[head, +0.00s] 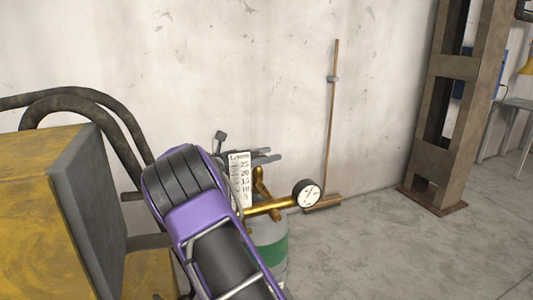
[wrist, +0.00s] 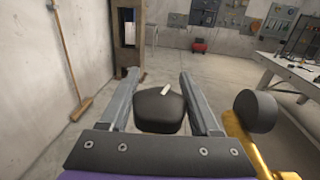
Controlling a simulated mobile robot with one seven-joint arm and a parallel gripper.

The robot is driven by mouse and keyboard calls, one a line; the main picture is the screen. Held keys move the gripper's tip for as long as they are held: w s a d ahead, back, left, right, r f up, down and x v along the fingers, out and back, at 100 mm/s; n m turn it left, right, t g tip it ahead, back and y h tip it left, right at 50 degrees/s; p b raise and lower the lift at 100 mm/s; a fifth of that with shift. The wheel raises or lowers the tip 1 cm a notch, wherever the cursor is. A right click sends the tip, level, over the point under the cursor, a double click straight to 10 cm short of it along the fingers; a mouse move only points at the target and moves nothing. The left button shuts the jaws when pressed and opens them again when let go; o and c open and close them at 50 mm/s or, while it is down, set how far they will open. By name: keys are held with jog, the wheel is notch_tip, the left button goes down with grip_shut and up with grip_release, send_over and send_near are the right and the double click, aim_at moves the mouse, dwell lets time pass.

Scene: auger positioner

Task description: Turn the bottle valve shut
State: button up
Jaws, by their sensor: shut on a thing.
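The gas bottle (head: 272,252), grey with a green band, stands in the lower middle of the head view, partly behind my arm. Its brass valve fittings (head: 268,206) carry a round white-faced gauge (head: 308,193) and a flow scale (head: 240,178). In the wrist view, a black valve knob (wrist: 158,112) with a white mark sits between the two grey fingers of my gripper (wrist: 160,82). My gripper is shut on this knob. In the head view the knob is mostly hidden by my gripper. A dark round part (wrist: 255,110) on brass shows just right of the fingers.
A yellow machine (head: 40,210) with dark hoses stands at left. A broom (head: 332,120) leans on the wall behind the bottle. A rusty steel column (head: 445,110) stands at right. A workbench (wrist: 290,75) shows in the wrist view. Floor at right is clear.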

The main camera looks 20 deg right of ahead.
jog(key=shift+s+a+f+m+g+y+p, duration=0.1)
jog(key=shift+s+m+g+y+p, duration=0.1)
jog(key=shift+m+g+p, duration=0.9)
jog(key=shift+s+d+r+m+g+y+p, duration=0.1)
jog(key=shift+s+m+g+p, duration=0.4)
jog(key=shift+g, duration=1.05)
jog(key=shift+w+a+f+m+g+y+p, duration=0.1)
jog(key=shift+m+g+p, duration=0.45)
jog(key=shift+m+g, duration=0.65)
jog(key=shift+s+g, duration=0.15)
jog(key=shift+g, duration=0.5)
jog(key=o, duration=1.4)
jog(key=shift+c, duration=0.2)
notch_tip(320, 180, up, 10)
